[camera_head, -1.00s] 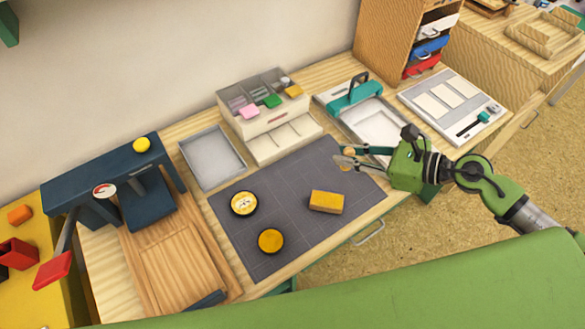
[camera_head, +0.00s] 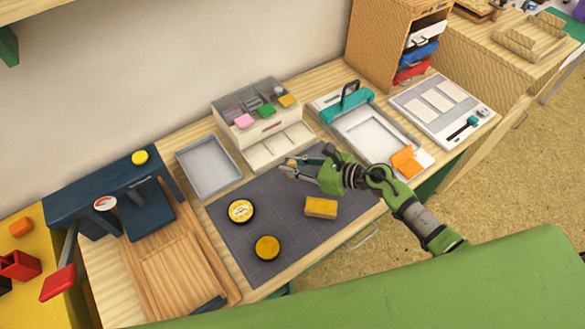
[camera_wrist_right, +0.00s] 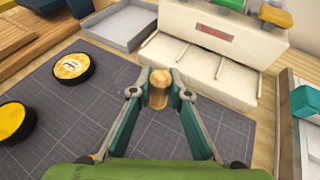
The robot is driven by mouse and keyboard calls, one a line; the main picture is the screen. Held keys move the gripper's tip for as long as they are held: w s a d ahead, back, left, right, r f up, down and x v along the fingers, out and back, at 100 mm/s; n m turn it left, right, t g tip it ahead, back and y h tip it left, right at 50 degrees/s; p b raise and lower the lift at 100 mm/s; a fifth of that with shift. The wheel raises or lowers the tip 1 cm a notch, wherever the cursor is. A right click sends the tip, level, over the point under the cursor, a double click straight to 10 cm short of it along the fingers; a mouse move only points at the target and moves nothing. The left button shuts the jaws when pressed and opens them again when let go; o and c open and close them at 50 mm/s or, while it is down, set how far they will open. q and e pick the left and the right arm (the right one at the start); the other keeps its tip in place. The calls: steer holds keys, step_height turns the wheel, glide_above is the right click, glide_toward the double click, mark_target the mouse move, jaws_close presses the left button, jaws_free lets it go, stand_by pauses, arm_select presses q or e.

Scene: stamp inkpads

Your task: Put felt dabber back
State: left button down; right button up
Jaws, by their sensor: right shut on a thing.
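My right gripper (camera_head: 284,168) is above the upper part of the dark grid mat (camera_head: 284,229), in front of the white organiser (camera_head: 270,150). It is shut on a small light-wood cylinder, the felt dabber (camera_wrist_right: 158,89), whose rounded end points up in the right wrist view. The dabber's lower end is hidden there, so I cannot see its felt. The organiser has several open slots (camera_wrist_right: 195,68) along its low front, and a clear-walled top with pink, green and orange pieces. My left gripper is not in view.
On the mat are a round tin with a pale label (camera_head: 241,210), a yellow round pad (camera_head: 267,247) and a yellow block (camera_head: 321,207). A grey tray (camera_head: 209,167) stands left of the organiser, a teal-handled frame (camera_head: 365,130) right of it. The mat's middle is clear.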

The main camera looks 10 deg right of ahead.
steer(key=shift+f, duration=0.9)
steer(key=shift+f, duration=0.2)
steer(key=o, duration=0.9)
steer(key=shift+r, duration=0.1)
